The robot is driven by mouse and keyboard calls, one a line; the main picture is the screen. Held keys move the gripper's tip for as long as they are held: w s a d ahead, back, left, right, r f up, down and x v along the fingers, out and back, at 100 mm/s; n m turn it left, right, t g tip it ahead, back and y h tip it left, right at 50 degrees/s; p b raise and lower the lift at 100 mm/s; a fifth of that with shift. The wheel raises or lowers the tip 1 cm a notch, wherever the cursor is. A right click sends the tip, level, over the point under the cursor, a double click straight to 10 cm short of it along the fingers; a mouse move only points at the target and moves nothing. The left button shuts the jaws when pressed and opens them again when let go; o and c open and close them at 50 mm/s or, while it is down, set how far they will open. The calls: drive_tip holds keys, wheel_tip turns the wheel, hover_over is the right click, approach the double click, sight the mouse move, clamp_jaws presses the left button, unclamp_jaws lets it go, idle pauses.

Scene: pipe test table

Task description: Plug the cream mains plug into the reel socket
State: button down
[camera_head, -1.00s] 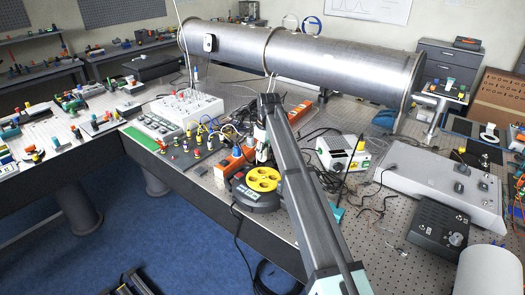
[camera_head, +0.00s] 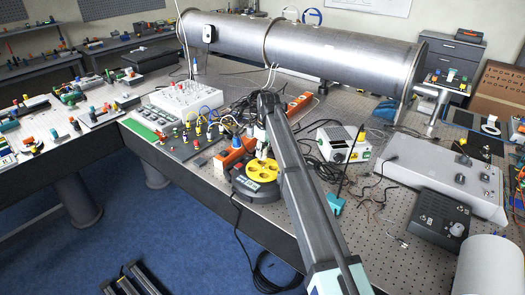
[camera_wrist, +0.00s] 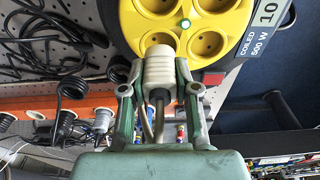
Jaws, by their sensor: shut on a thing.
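The cable reel has a yellow top with several round sockets (camera_head: 264,165) and a black body, and stands near the table's front edge. In the wrist view its yellow face (camera_wrist: 184,14) fills the top. My gripper (camera_head: 262,156) is over the reel's far-left part. In the wrist view my gripper (camera_wrist: 158,88) is shut on the ribbed cream plug (camera_wrist: 158,58), with its cord running back between the fingers. The plug's front end is at a socket on the yellow face. Its pins are hidden, so I cannot tell whether they are in the holes.
An orange power strip (camera_head: 236,152) lies just left of the reel and another (camera_head: 299,103) behind. A white power box (camera_head: 343,144) stands to the right. Black coiled cables (camera_wrist: 62,48) lie beside the reel. The big steel pipe (camera_head: 330,57) spans the back.

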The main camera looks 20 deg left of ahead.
drive_tip(key=shift+f+b, duration=0.5)
drive_tip(key=shift+f, duration=0.7)
idle(0.4)
drive_tip(key=c, duration=0.8)
unclamp_jaws()
drive_tip(key=r, duration=0.4)
drive_tip(key=d+r, duration=0.1)
drive_tip(key=r, duration=0.7)
drive_tip(key=shift+s+d, duration=0.2)
drive_tip(key=shift+s, duration=0.05)
drive_tip(key=shift+f, duration=0.1)
